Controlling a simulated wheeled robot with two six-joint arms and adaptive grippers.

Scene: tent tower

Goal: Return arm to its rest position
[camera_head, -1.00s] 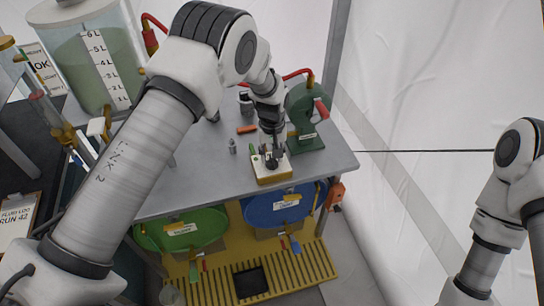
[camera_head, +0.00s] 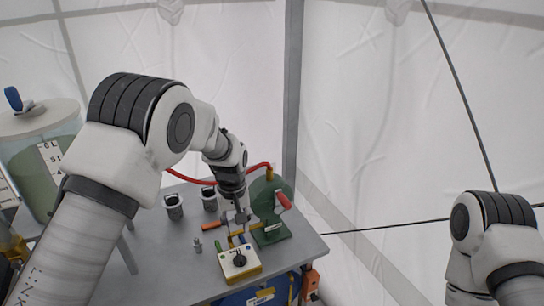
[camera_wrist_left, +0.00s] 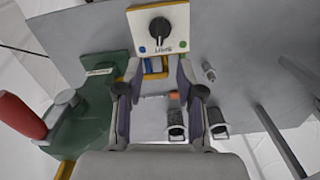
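My left gripper (camera_head: 238,222) is above the table, just behind the knob box (camera_head: 240,262). In the left wrist view, the fingers of my left gripper (camera_wrist_left: 158,72) are apart with nothing clearly held. The knob box also shows in that view (camera_wrist_left: 180,17), beyond the fingertips, with a white top, yellow sides, a black knob and small blue and green buttons. My right arm (camera_head: 495,240) shows at the right edge, bent; its gripper is out of frame.
A green machine with a red handle (camera_head: 268,205) stands close to the left gripper's right. Two dark canisters (camera_head: 174,208) and a small grey fitting (camera_head: 197,244) are on the grey table (camera_head: 170,272). A tank of green liquid (camera_head: 35,175) stands left. A tent pole (camera_head: 292,100) rises behind.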

